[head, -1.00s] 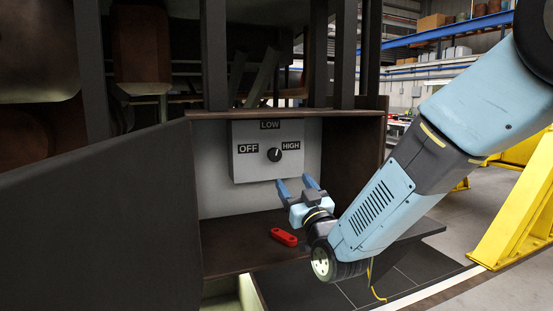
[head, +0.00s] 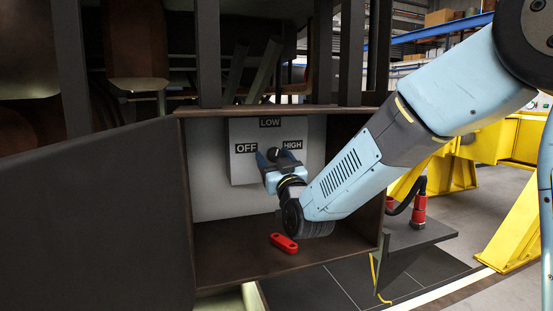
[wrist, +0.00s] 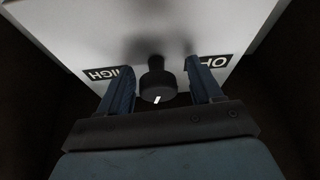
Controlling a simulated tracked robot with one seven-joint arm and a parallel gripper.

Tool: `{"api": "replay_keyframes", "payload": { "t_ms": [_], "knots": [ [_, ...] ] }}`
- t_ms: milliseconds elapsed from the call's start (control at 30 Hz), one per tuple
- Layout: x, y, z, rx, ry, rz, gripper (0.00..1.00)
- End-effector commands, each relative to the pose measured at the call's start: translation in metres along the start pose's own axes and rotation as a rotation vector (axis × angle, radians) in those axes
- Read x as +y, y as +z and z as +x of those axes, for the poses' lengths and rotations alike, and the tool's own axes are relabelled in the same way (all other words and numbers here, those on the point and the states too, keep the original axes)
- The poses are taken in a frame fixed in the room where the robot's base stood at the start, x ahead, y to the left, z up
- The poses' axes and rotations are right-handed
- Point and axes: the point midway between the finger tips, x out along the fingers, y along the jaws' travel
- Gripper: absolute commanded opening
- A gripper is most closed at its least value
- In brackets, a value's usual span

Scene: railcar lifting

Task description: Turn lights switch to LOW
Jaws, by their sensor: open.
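The lights switch is a black rotary knob (head: 272,154) on a grey panel (head: 243,170) inside an open cabinet. The panel carries the labels OFF (head: 247,147), LOW (head: 270,122) and HIGH (head: 292,144). My gripper (head: 271,156) is at the panel, its blue fingers on either side of the knob. In the wrist view the knob (wrist: 157,82) sits between the open fingers (wrist: 160,88), with a gap on each side. Its white mark shows there. In the head view the fingers partly hide the knob, and its pointing direction is hard to read.
A red object (head: 284,243) lies on the cabinet floor below my gripper. The open cabinet door (head: 95,220) stands at the left. Yellow frames (head: 510,225) stand outside at the right.

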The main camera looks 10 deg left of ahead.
Motion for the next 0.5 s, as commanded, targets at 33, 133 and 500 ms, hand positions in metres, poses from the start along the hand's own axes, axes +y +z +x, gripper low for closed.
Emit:
{"api": "replay_keyframes", "payload": {
  "t_ms": [33, 133, 500],
  "knots": [
    [0.0015, 0.0001, 0.0001, 0.0, 0.002, -0.001, 0.65],
    [0.0036, 0.0004, 0.0001, 0.0, 0.005, -0.002, 0.65],
    [0.0063, 0.0006, 0.0, -0.001, 0.008, -0.004, 0.33]
  ]
}}
